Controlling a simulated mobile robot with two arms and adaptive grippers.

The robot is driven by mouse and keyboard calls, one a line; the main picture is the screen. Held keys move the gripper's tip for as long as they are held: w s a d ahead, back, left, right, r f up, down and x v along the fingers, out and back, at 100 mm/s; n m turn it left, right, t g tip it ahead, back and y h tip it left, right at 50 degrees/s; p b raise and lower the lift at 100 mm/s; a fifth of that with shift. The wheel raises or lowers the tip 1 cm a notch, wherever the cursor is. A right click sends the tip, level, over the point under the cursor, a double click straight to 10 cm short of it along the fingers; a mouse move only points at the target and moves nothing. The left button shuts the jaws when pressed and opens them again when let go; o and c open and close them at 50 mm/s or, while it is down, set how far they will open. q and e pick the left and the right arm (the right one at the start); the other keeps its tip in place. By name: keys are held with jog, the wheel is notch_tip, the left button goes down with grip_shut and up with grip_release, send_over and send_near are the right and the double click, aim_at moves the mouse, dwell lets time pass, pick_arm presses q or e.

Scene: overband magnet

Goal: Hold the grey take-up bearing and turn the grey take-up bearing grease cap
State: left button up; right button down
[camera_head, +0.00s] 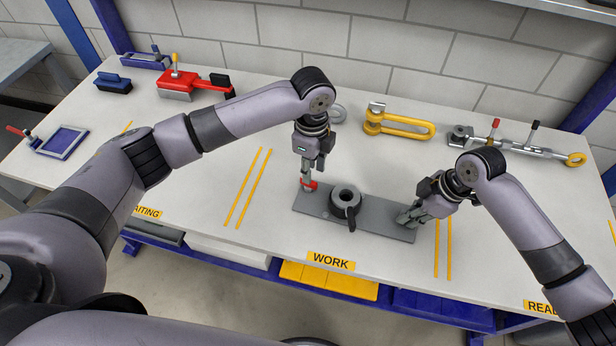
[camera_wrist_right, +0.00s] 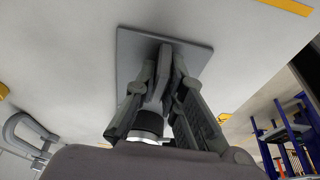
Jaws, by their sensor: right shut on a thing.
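The grey take-up bearing (camera_head: 375,222) lies on the table in the WORK zone as a flat plate with a dark round ring housing (camera_head: 345,198) on it. A small red cap (camera_head: 312,186) sits at its left end. My left gripper (camera_head: 307,179) points down at the red cap; the fingertips overlap it, and whether they grip it is unclear. My right gripper (camera_head: 406,216) is at the plate's right end. In the right wrist view its fingers (camera_wrist_right: 168,62) are shut on a grey part of the bearing, over the plate (camera_wrist_right: 128,45).
A yellow shackle (camera_head: 412,127) and a turnbuckle-like bar (camera_head: 530,151) lie behind. A red tool (camera_head: 190,84), a blue block (camera_head: 113,83) and a blue tray (camera_head: 64,142) are at the left. The table between the yellow lines and the plate is clear.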

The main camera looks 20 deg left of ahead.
pick_arm(q)
jog(key=shift+f, duration=3)
jog(key=shift+c, duration=0.5)
grip_shut()
jog(key=shift+n, duration=0.4)
jog(key=shift+c, duration=1.6)
grip_release()
jog(key=o, duration=0.5)
